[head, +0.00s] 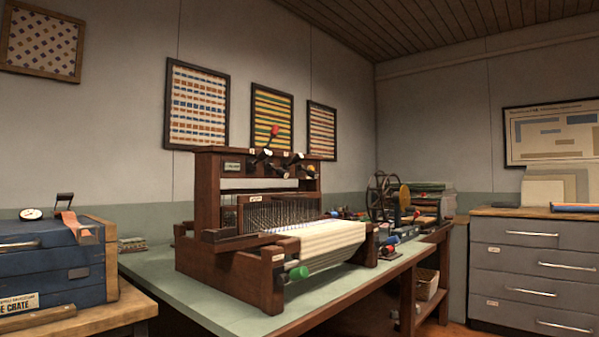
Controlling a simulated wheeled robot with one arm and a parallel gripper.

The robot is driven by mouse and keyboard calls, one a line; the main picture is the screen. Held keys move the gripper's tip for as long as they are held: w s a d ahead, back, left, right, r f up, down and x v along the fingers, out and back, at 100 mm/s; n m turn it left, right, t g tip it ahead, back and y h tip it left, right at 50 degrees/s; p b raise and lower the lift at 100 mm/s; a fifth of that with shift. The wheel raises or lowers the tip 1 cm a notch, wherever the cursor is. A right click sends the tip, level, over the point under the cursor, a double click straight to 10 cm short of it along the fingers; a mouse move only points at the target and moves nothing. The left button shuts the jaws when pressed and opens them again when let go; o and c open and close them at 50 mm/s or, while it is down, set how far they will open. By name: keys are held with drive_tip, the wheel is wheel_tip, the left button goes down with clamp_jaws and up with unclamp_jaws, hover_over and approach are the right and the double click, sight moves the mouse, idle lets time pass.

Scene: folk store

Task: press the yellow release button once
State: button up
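I cannot make out a yellow release button for certain in the head view. A dark wooden loom (225,190) stands on the green-topped table. It has a red knob (275,131) and several dark levers with pale ends on its upper frame. A green knob (298,272) sits at its lower front. A yellow-orange disc (405,197) shows beside a dark spoked wheel (380,197) further back on the table; I cannot tell whether it is a button. My gripper is not in view.
A blue crate (50,262) stands on a wooden bench (135,305) at the left. A grey drawer cabinet (535,265) stands at the right. The green table top (235,318) is bare along its front left. Small items crowd the table behind the loom.

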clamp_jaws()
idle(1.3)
